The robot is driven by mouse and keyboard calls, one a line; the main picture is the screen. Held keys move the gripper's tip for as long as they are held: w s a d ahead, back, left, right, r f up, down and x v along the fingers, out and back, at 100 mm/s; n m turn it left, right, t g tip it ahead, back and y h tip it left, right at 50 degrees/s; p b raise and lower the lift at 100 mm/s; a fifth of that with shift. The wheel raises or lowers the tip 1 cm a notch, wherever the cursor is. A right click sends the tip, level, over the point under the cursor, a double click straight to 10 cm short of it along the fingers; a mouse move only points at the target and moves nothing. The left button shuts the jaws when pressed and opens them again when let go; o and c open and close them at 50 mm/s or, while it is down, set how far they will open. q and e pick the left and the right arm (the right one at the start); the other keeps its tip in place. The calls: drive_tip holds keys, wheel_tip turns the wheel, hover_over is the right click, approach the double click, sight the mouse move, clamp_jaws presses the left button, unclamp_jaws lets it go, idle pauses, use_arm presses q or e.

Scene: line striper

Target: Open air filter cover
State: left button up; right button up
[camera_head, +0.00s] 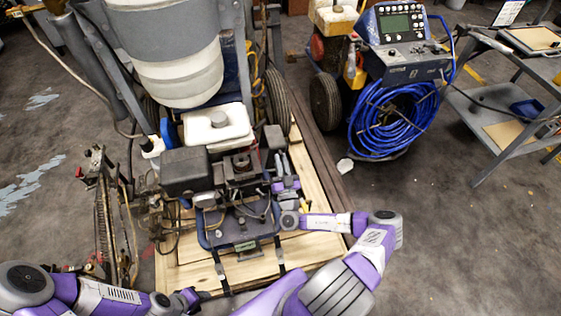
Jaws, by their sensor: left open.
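The line striper's engine sits in the middle, with a white fuel tank (216,127) on top. A dark box-shaped housing (187,172) is on its left side and a smaller dark block (274,137) on its right; I cannot tell for certain which is the air filter cover. Both look in place. My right gripper (283,168) is at the engine's right side, just below the smaller block; its fingertips are too small to tell open from shut, or whether they touch. My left gripper (194,299) is open, low at the front left, apart from the engine.
The striper stands on a wooden pallet (190,274) with black straps. A large grey-white bucket (172,55) rises behind the engine. A thin metal frame (107,215) stands to the left. A blue hose coil (392,118) and a grey cart (500,145) are right. The right foreground floor is clear.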

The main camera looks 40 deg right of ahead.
drive_tip(key=o, duration=0.4)
drive_tip(key=p+v, duration=0.1)
drive_tip(key=v, duration=0.6)
drive_tip(key=shift+s, duration=0.3)
drive_tip(key=shift+a, duration=0.2)
